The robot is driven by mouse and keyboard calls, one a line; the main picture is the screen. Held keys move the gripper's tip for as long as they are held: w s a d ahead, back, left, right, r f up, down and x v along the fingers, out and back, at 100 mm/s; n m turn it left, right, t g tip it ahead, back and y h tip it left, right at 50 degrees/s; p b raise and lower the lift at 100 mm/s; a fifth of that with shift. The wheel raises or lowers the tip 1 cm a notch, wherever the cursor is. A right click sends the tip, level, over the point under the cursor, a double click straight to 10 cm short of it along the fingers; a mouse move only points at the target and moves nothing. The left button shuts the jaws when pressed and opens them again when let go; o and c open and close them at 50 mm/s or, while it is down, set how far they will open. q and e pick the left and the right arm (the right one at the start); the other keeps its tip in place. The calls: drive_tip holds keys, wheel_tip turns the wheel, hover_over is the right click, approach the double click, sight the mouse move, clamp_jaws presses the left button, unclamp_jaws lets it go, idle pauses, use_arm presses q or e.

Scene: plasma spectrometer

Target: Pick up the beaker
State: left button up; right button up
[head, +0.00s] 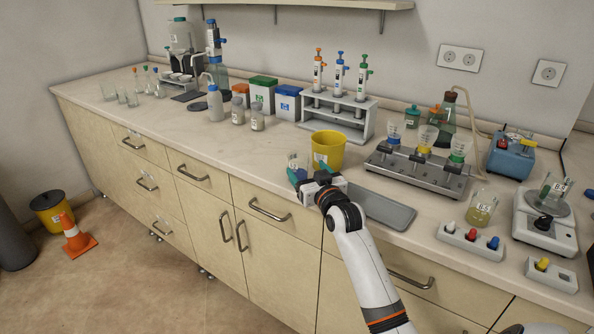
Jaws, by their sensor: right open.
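A small clear glass vessel with a label, apparently a beaker (292,160), stands on the counter just left of the yellow bucket. My right gripper (309,177) is right in front of it, with teal fingertips apart. The fingers partly hide the vessel's lower part, and I cannot tell whether they touch it. Another beaker (481,211) with yellowish liquid stands at the right. A labelled glass beaker (553,190) sits on the balance. Several small empty glasses (121,96) stand at the far left. My left gripper is not in view.
The yellow bucket (328,149) stands close behind my right gripper. A grey tray (381,210) lies right of it. A pipette rack (339,112) and a funnel rack (417,172) stand behind. The counter left of the gripper is clear. An orange cone (76,238) stands on the floor.

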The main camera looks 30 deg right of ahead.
sight(295, 157)
drive_tip(key=shift+w+d, duration=0.2)
drive_tip(key=shift+w, duration=0.95)
drive_tip(key=shift+w+d+f, duration=0.1)
drive_tip(key=shift+w+f, duration=0.05)
drive_tip(key=shift+w, duration=0.35)
drive_tip(key=w, duration=0.4)
drive_tip(key=shift+w+d, duration=0.25)
drive_tip(key=shift+w, duration=0.05)
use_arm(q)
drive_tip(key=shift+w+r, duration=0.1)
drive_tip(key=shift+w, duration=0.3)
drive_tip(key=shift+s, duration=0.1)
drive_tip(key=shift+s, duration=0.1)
use_arm(e)
drive_tip(key=c, duration=1.1)
